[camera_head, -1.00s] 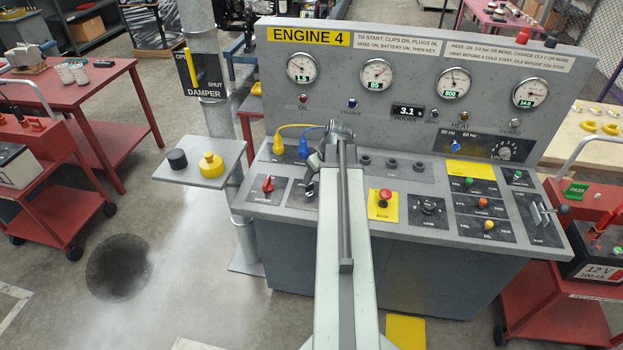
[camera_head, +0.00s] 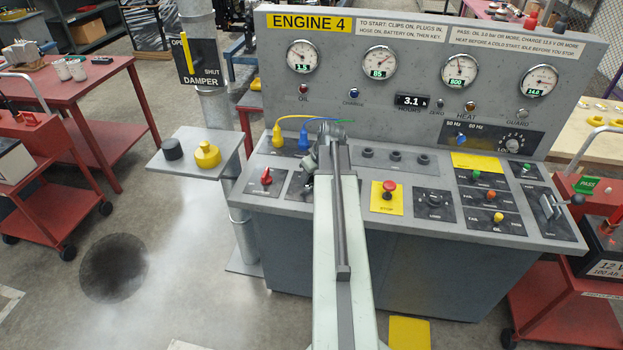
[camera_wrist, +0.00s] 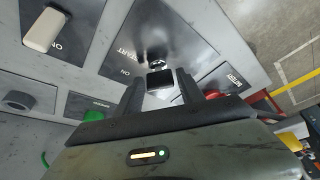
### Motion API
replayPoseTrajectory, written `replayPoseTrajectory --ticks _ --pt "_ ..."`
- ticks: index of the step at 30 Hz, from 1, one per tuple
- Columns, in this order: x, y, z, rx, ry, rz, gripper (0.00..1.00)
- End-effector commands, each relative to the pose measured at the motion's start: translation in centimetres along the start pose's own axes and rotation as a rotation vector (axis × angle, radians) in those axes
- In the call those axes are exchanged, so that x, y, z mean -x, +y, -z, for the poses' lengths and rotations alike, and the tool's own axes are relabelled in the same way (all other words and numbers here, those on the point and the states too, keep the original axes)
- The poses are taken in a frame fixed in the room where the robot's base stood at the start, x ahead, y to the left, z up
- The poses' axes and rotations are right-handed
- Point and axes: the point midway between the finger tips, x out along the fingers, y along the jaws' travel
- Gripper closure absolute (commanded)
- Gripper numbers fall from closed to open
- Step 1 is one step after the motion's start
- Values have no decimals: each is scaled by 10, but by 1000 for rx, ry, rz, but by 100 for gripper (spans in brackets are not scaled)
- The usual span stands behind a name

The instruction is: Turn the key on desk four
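The engine 4 desk (camera_head: 400,240) stands in front of me. In the wrist view, the key (camera_wrist: 160,80) has a dark head and sits in a chrome switch (camera_wrist: 157,64) on a dark plate (camera_wrist: 140,45) marked START and ON. My gripper (camera_wrist: 160,92) has one finger on each side of the key, with a gap showing on both sides, so it looks open. I cannot tell how deep the key lies between the fingers. In the head view my arm and gripper (camera_head: 308,182) cover most of the key plate, and the key is hidden.
A red battery switch (camera_head: 266,177) is just left of my gripper. A red stop button (camera_head: 389,187) on yellow is to its right. Yellow (camera_head: 278,143) and blue (camera_head: 303,140) plugs are behind. In the wrist view, a red knob (camera_wrist: 213,95) is close to the right finger.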

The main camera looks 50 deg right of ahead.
Motion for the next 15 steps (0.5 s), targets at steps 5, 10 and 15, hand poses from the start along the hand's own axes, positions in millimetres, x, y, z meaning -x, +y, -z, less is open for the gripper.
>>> replayPoseTrajectory --ticks 5,10,15 --pt "0 0 0 -1 0 0 100" --pt "0 1 0 8 0 4 100" --pt "0 2 0 57 0 25 100"
